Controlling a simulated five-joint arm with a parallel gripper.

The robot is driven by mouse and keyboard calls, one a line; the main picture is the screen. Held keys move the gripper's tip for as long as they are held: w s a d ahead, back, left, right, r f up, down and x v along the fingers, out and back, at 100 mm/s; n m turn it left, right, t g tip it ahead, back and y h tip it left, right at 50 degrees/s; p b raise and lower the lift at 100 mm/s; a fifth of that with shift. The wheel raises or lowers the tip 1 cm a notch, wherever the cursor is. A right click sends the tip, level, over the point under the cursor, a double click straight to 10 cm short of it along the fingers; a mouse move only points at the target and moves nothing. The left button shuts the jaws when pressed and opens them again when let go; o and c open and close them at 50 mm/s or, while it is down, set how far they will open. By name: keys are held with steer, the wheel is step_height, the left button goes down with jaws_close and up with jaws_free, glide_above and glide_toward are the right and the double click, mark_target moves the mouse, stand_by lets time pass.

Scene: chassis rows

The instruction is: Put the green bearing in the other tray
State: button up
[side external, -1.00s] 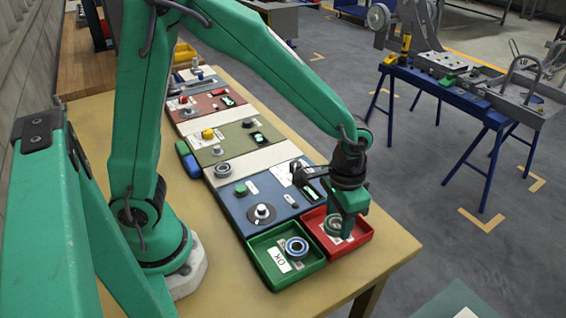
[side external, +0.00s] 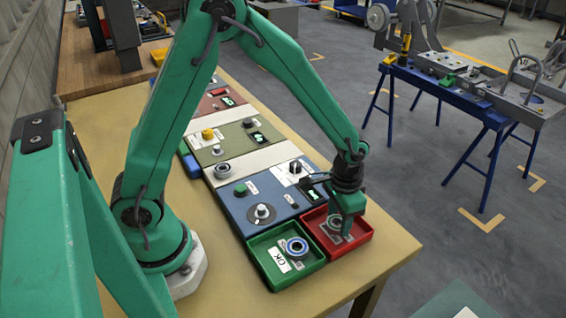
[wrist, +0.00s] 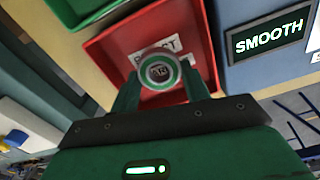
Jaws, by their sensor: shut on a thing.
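The green bearing (wrist: 160,70) is a metal ring with a green band, seen between my fingers in the wrist view. My gripper (wrist: 160,82) is shut on it. In the side view my gripper (side external: 346,228) points down into the red tray (side external: 362,240), and the bearing (side external: 334,222) shows beside the fingers. I cannot tell whether it touches the tray floor. The red tray also shows in the wrist view (wrist: 105,58), with a partly hidden white label under the bearing. The green tray (side external: 268,268), beside it on the left, has an OK label.
A blue-ringed bearing (side external: 296,247) lies in the green tray. Behind the trays, a blue panel (side external: 236,206) carries knobs and a display reading SMOOTH (wrist: 267,38). More coloured panels run back along the table. The tan table top (side external: 395,250) is bare at the right.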

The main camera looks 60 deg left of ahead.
steer(key=shift+f, duration=0.6)
steer(key=shift+f, duration=0.15)
steer(key=o, duration=1.1)
steer(key=shift+c, duration=0.2)
step_height(320, 180, up, 12)
steer(key=shift+r, duration=0.2)
